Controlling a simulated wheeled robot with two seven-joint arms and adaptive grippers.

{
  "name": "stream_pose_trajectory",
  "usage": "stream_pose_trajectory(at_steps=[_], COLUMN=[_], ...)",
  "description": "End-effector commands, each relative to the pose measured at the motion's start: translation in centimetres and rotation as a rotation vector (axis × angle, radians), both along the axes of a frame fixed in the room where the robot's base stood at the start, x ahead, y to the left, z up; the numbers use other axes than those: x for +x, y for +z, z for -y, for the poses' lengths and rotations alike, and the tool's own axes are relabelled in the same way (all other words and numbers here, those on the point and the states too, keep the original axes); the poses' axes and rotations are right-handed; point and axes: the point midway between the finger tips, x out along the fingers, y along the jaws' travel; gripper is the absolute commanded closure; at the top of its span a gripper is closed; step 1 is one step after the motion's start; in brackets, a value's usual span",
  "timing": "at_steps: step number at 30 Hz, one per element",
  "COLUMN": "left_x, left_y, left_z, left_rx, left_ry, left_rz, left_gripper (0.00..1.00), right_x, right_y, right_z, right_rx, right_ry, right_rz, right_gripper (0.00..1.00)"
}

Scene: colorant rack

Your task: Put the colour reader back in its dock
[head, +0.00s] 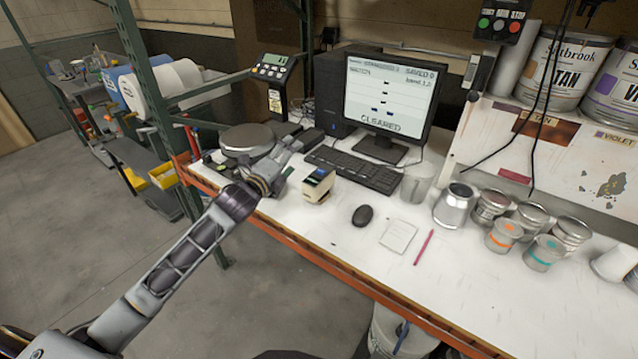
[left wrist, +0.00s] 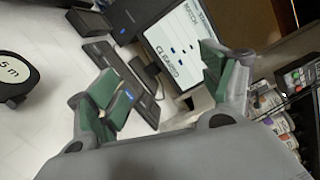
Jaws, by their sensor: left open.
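A small cream device with a dark top and a blue screen, seemingly the colour reader (head: 318,186), stands on the white bench left of the mouse. My left gripper (head: 294,147) is open, above the bench behind and to the left of the reader, apart from it. In the left wrist view, the open fingers (left wrist: 165,90) point towards the monitor and keyboard. A small blue patch beside the left finger may be the reader's screen, mostly hidden. A low dark box (head: 311,137) sits by the computer tower; I cannot tell whether it is the dock. My right gripper is not in view.
The keyboard (head: 354,170) and monitor (head: 388,98) stand behind the reader. A mouse (head: 362,215), paper note (head: 398,235) and red pencil (head: 424,247) lie to the right, before several cans (head: 543,252). A scale with a round metal plate (head: 247,139) stands left.

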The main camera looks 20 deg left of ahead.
Motion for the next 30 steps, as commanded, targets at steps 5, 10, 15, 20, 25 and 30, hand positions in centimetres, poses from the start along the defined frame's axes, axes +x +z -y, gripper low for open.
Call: stream_pose_trajectory(at_steps=[5, 10, 15, 20, 25, 30], left_x=[-0.1, -0.4, -0.7, -1.2, -1.6, -2.0], left_y=[-1.4, -2.7, -4.0, -5.1, -6.1, -7.0], left_z=[0.1, 0.4, 0.9, 1.4, 1.9, 2.2], left_rx=[-0.278, -0.525, -0.762, -0.970, -1.179, -1.371], left_ry=[0.003, 0.015, 0.037, 0.068, 0.113, 0.170], left_rz=[-0.128, -0.246, -0.360, -0.463, -0.562, -0.641], left_gripper=[0.20, 0.20, 0.20, 0.20, 0.20, 0.20], right_x=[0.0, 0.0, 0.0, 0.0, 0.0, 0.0], right_y=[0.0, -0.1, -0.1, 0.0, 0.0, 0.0], right_z=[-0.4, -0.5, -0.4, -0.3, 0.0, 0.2], right_rx=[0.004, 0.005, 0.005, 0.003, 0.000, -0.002], right_ry=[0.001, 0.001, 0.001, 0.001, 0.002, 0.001], right_rz=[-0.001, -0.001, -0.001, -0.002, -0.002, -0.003], right_gripper=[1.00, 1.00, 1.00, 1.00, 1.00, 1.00])
